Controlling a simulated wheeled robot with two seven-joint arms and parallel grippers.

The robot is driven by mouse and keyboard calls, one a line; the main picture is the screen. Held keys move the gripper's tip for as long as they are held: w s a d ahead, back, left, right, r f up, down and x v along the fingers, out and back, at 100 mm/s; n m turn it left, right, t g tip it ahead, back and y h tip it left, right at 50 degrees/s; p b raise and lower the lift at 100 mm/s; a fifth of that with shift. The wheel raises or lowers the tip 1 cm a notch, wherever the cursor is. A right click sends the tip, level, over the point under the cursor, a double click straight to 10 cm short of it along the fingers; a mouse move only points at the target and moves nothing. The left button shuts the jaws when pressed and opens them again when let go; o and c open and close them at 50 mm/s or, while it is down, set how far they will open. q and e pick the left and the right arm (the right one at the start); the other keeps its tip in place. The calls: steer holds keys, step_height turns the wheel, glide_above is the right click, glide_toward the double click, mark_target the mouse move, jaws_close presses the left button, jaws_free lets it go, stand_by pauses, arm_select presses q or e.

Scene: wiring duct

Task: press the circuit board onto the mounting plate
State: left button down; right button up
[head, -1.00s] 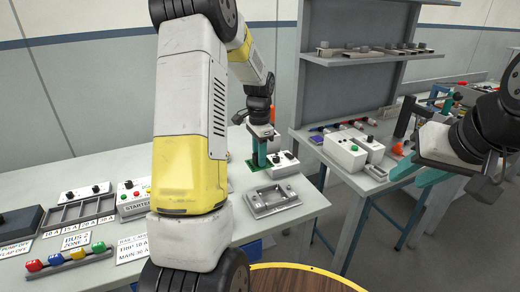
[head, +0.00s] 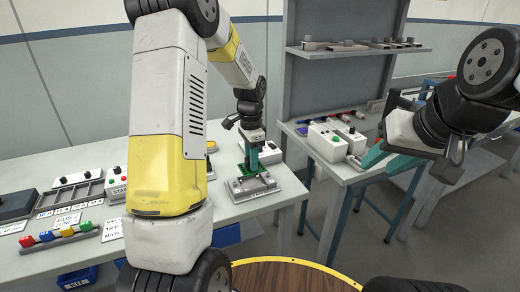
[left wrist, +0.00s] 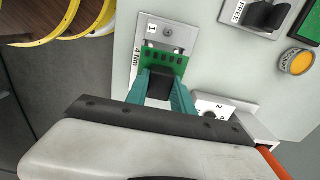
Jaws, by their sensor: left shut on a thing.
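The green circuit board (head: 241,171) is held by my left gripper (head: 251,165) over the grey metal mounting plate (head: 268,186) near the table's right end. In the left wrist view the teal fingers of my left gripper (left wrist: 162,90) are shut on a dark block on the board (left wrist: 164,58). The board covers the lower part of the mounting plate (left wrist: 180,27), whose end with a screw and a "1" label stays bare. I cannot tell whether the board touches the plate. My right gripper (head: 375,158) is away to the right, apparently empty; its finger gap is unclear.
A white box with a knob (head: 269,153) stands close behind the mounting plate; it also shows in the left wrist view (left wrist: 212,106). Labelled trays and coloured-knob parts (head: 62,233) lie to the left. A second bench (head: 350,170) holds white boxes.

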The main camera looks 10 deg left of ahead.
arm_select(q)
glide_above(252, 183)
steer(key=shift+f, duration=2.1)
steer(key=shift+f, duration=1.05)
steer(key=c, duration=1)
jaws_free()
steer(key=shift+r, duration=3.85)
steer(key=shift+r, duration=0.1)
